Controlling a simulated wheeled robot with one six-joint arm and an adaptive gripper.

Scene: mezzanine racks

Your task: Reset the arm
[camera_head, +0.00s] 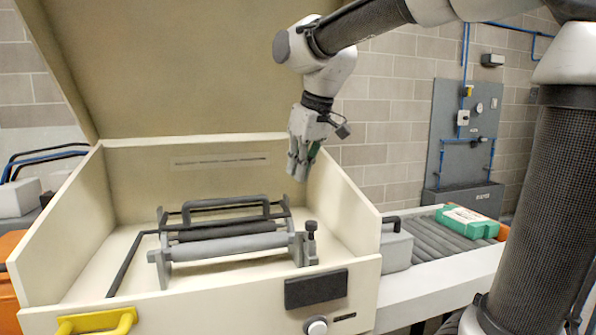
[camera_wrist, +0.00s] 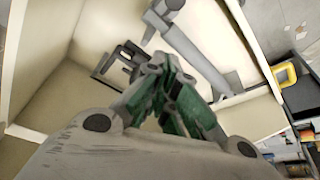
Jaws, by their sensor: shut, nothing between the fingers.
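My gripper (camera_head: 299,172) hangs from my arm above the right part of an open cream box (camera_head: 90,235), in front of its raised lid. Its fingers point down, are shut and hold nothing. In the wrist view my gripper (camera_wrist: 168,90) shows grey and green fingers closed together. A roller frame (camera_head: 230,245) with grey and dark rollers sits inside the box, below and left of my gripper and apart from it. The roller frame also shows in the wrist view (camera_wrist: 195,55), partly hidden by the fingers.
The box has a yellow handle (camera_head: 97,322), a dark panel (camera_head: 316,288) and a knob at its front. At right, a roller conveyor (camera_head: 435,240) carries a green and white package (camera_head: 467,221). A grey block (camera_head: 396,250) stands beside the box. Free air surrounds my gripper above the rollers.

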